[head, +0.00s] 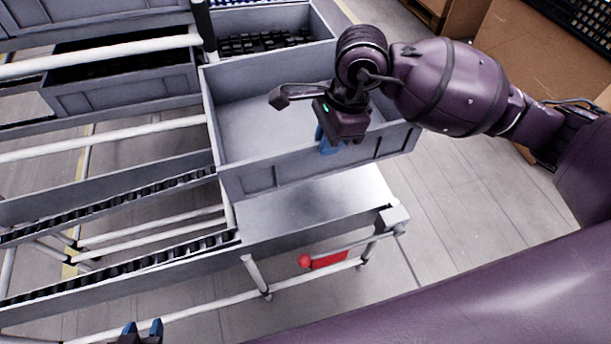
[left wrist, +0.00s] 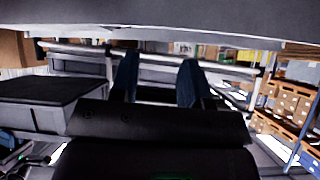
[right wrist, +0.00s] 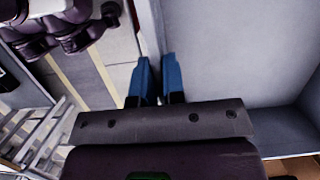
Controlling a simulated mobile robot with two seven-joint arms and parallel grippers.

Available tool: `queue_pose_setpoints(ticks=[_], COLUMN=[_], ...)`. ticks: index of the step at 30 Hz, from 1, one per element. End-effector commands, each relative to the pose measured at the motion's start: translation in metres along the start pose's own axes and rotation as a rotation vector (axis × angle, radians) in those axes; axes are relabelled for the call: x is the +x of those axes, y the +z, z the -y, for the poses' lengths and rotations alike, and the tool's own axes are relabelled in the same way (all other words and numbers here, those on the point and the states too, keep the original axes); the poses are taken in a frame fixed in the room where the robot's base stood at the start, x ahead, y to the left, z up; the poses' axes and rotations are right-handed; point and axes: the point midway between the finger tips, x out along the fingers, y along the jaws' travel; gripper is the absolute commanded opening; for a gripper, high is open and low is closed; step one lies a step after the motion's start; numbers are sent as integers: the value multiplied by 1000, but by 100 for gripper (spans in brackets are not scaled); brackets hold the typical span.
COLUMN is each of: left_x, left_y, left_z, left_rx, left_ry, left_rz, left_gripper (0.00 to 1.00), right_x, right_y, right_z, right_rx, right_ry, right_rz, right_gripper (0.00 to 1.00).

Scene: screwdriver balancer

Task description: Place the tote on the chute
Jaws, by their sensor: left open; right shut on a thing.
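The grey tote (head: 262,181) is open-topped and looks empty in the head view. It is over the upper end of the roller chute (head: 130,202), above a bare metal plate (head: 300,207). My right gripper (head: 328,142) is shut on the tote's near wall; the right wrist view shows its blue fingers (right wrist: 160,82) on either side of the tote wall (right wrist: 152,30). My left gripper (head: 143,330) is at the bottom left of the head view, open and apart from the tote. Its blue fingers (left wrist: 160,80) are spread with nothing between them.
Another grey tote (head: 275,38) with dark contents stands behind, and a further one (head: 125,85) is at upper left. White rails (head: 100,138) run along the rack. A red ball and red tag (head: 328,260) hang below the plate.

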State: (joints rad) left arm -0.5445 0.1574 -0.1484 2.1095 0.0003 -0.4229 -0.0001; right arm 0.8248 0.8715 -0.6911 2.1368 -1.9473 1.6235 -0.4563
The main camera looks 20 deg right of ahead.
Motion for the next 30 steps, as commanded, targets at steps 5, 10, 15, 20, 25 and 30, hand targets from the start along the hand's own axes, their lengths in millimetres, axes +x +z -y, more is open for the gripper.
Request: queue_pose_setpoints(ticks=[5, 10, 15, 20, 25, 30], left_x=[2, 6, 10, 15, 16, 16], left_y=[4, 11, 12, 16, 23, 24], left_z=[-1, -2, -4, -4, -4, -2], left_rx=[0, -3, -6, -5, -4, 3], left_ry=[1, 2, 4, 6, 5, 5], left_rz=[6, 17, 16, 20, 34, 35], left_gripper=[43, 43, 43, 43, 43, 43], right_x=[14, 47, 80, 110, 131, 137], right_y=[-2, -10, -18, -25, -30, -32], right_z=[0, -1, -1, -1, -1, 0], right_rx=[23, 24, 23, 23, 20, 20], right_ry=[-4, 0, 0, -1, -4, -8], right_rz=[1, 1, 2, 0, 1, 0], right_gripper=[0, 0, 0, 0, 0, 0])
